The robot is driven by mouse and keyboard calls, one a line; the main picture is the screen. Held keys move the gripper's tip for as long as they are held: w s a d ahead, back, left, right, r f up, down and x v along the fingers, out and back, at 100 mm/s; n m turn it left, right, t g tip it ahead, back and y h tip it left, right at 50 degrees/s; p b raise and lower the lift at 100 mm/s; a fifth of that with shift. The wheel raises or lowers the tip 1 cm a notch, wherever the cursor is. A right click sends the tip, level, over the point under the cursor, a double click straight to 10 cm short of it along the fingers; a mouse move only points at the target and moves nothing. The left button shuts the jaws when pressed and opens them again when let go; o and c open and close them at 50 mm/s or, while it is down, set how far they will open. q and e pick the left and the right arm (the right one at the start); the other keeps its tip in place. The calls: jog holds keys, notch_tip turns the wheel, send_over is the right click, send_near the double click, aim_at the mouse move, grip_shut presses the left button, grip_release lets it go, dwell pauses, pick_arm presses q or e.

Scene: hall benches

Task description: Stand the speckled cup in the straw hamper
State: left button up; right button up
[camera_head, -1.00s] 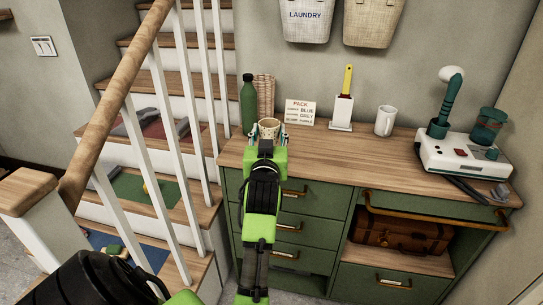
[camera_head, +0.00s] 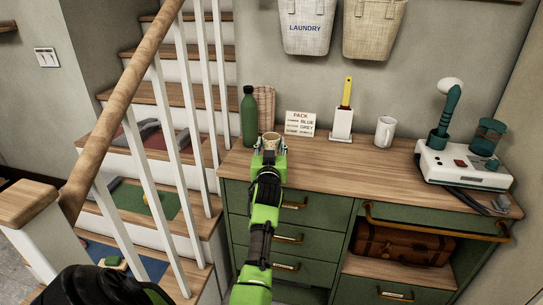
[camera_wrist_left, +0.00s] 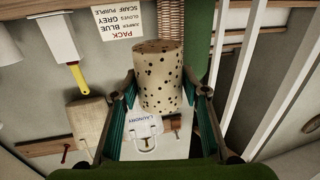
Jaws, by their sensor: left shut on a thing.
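The speckled cup (camera_head: 270,136), cream with dark spots, is at the back left of the wooden counter top. My left gripper (camera_head: 271,143) is shut on it, with a finger on each side; in the left wrist view the cup (camera_wrist_left: 160,82) shows between the fingers. I cannot tell whether its base touches the counter. The straw-coloured hamper (camera_head: 382,30) hangs on the wall above the counter, right of a paler hamper (camera_head: 307,27) marked LAUNDRY. It also shows in the left wrist view (camera_wrist_left: 89,122), upside down. The right gripper is not in view.
A green bottle (camera_head: 249,118) and a woven container (camera_head: 265,103) stand close behind the cup. The stair railing (camera_head: 172,120) is left.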

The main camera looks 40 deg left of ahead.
pick_arm(q)
jog(key=shift+w+a+f, duration=0.25)
jog(key=shift+w+f, duration=0.1)
jog(key=shift+f, duration=0.15)
jog(key=shift+w+a+f, duration=0.25)
jog(key=shift+w+f, duration=0.05)
jog(key=shift+f, duration=0.15)
jog(key=f, duration=0.3)
jog(key=shift+w+a+f, duration=0.25)
jog(key=shift+w, duration=0.1)
jog(key=o, duration=1.2)
